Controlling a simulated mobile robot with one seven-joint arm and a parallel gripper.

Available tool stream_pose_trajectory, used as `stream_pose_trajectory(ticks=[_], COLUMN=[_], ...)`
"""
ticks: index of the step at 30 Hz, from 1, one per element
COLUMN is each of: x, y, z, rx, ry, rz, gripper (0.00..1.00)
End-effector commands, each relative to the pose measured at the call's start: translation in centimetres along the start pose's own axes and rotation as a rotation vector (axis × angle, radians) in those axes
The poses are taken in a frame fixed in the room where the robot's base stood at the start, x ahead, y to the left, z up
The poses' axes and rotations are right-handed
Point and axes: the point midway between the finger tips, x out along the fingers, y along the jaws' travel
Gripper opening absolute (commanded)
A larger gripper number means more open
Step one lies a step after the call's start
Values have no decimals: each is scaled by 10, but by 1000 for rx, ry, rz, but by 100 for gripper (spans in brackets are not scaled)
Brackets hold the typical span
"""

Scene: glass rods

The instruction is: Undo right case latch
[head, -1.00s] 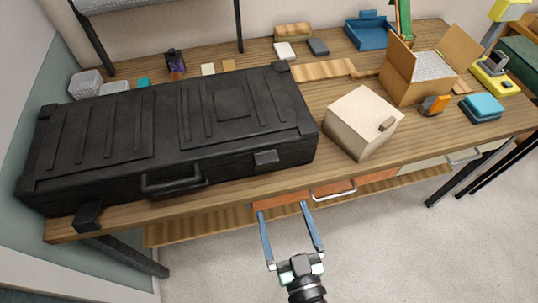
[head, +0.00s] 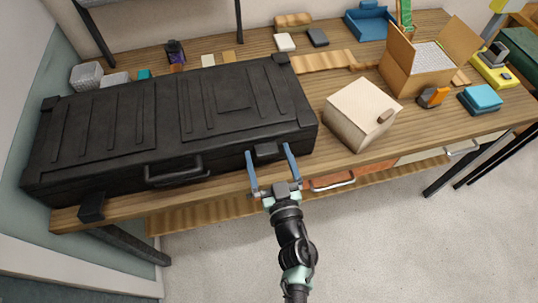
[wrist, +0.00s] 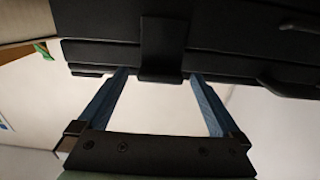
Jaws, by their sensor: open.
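The large black case (head: 110,130) lies closed on the wooden table. Its right latch (head: 266,151) is on the front face, right of the carry handle (head: 175,171). My gripper (head: 268,151) is open at the case front, with one blue finger on each side of that latch. In the wrist view the latch (wrist: 162,45) shows as a dark tab between the two fingertips (wrist: 159,77), with a gap on both sides. I cannot tell how deep the fingers reach. The left latch (head: 91,207) juts out from the front face.
A pale wooden box (head: 362,112) stands just right of the case. An open cardboard box (head: 418,65), an orange item (head: 432,97) and blue blocks (head: 480,99) are further right. A drawer handle (head: 333,184) lies below the table edge. The floor in front is clear.

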Motion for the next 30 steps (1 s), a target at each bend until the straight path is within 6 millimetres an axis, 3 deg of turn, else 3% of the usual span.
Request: stream_pose_trajectory(ticks=[7, 24, 30], x=[0, 0, 0], y=[0, 0, 0], z=[0, 0, 0], rx=[0, 1, 1], ry=[0, 0, 0], rz=[0, 0, 0], gripper=[100, 0, 0])
